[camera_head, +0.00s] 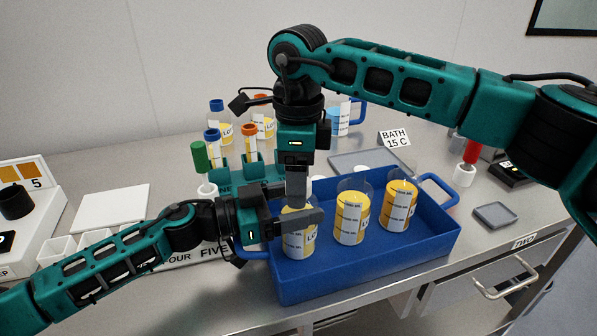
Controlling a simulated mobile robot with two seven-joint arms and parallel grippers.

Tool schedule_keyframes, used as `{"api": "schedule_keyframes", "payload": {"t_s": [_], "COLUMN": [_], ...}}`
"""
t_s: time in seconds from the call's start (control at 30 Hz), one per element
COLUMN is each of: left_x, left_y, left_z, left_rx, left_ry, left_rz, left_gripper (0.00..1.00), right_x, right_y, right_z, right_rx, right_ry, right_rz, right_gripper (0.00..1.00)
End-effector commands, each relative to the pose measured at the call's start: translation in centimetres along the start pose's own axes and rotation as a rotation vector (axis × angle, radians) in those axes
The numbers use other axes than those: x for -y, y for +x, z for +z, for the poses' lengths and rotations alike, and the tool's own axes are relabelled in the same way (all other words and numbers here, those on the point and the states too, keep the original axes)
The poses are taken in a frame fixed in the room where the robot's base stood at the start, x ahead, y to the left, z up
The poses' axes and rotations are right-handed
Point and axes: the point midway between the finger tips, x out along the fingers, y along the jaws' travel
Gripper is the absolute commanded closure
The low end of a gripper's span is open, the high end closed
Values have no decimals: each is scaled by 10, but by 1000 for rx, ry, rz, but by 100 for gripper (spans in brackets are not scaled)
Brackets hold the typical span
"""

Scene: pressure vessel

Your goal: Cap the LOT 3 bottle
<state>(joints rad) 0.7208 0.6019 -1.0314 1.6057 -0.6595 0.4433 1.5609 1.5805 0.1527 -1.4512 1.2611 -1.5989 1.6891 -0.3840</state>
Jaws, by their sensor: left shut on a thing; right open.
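Several clear bottles with yellow contents and white labels stand upright in a blue tray (370,272): a left one (298,245), a middle one (351,222) and a right one (398,210). Their lot numbers are not legible, so I cannot tell which is LOT 3. My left gripper (305,217) is shut on the left bottle near its top. My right gripper (297,192) is open and points down just above that bottle. The two grippers hide the bottle's mouth, and no cap shows clearly between the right fingers.
Behind the grippers stand a blue-capped bottle (217,118), an orange-capped bottle (263,122) and a teal rack (240,172). A green-handled item (201,158) is left, a red-handled one (471,152) right. A grey mat (365,160) lies behind the tray, near the BATH 15 C sign (396,138).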

Motion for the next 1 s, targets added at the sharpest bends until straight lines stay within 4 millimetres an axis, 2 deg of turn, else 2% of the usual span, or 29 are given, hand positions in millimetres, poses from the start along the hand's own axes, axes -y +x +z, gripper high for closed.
{"api": "schedule_keyframes", "payload": {"t_s": [0.07,0.63,0.77,0.9,1.0], "left_x": [0,0,0,0,0], "left_y": [0,0,0,0,0], "left_z": [0,0,0,0,0], "left_rx": [0,0,0,0,0], "left_ry": [0,0,0,0,0], "left_rz": [0,0,0,0,0], "left_gripper": [100,100,100,100,100], "right_x": [0,0,0,0,0], "right_y": [0,0,0,0,0], "right_z": [0,0,0,0,0], "right_rx": [0,0,0,0,0], "right_ry": [0,0,37,159,154], "right_rz": [0,0,0,0,0], "right_gripper": [39,94,94,95,95]}}
